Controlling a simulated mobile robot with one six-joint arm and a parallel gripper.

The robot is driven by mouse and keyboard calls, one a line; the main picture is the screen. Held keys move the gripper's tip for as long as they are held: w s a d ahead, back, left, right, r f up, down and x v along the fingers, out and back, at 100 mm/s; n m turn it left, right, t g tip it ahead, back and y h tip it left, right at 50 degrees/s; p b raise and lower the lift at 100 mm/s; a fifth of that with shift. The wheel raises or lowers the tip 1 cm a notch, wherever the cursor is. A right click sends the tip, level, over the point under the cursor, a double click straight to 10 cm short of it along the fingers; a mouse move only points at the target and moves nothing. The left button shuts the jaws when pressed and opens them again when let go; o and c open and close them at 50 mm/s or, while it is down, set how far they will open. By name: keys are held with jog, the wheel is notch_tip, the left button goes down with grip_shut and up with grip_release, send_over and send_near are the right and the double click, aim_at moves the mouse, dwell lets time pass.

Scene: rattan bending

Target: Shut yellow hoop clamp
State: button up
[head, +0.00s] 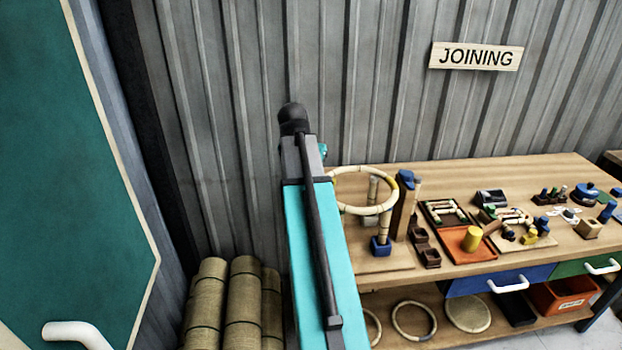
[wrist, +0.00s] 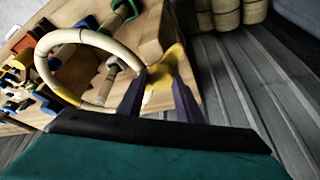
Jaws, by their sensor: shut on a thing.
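A pale rattan hoop (head: 365,190) stands above the left end of the bench. In the wrist view the hoop (wrist: 92,38) fills the left half, and its right side runs up to my gripper (wrist: 161,78). The two dark purple fingers are closed about a yellow piece (wrist: 168,66) beside the hoop, which looks like the yellow hoop clamp; its exact shape is partly hidden by the fingers. Another yellow patch shows at the hoop's lower left in the wrist view and on its right in the head view. My arm hides the gripper in the head view.
The wooden bench (head: 540,182) holds a blue-footed post (head: 382,226), an orange tray (head: 468,246) and several small fixtures to the right. Rolled bundles (head: 243,300) stand left of the bench. The grey corrugated wall (head: 400,80) is close behind.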

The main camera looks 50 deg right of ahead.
jog(key=m, duration=0.2)
jog(key=m+g+b, duration=0.1)
jog(key=m, duration=0.1)
jog(key=shift+w+d+g, duration=0.1)
jog(key=shift+w+g, duration=0.1)
jog(key=shift+g, duration=0.1)
jog(key=shift+m+g+b, duration=0.6)
jog(key=shift+m+b, duration=0.15)
jog(key=shift+m, duration=0.85)
jog(key=o, duration=1)
jog(key=shift+o, duration=0.2)
jog(key=shift+r, duration=0.1)
jog(key=shift+b+v, duration=0.35)
jog(key=shift+v, duration=0.4)
jog(key=b+v, duration=0.3)
jog(key=v, duration=0.9)
jog(key=shift+b, duration=0.3)
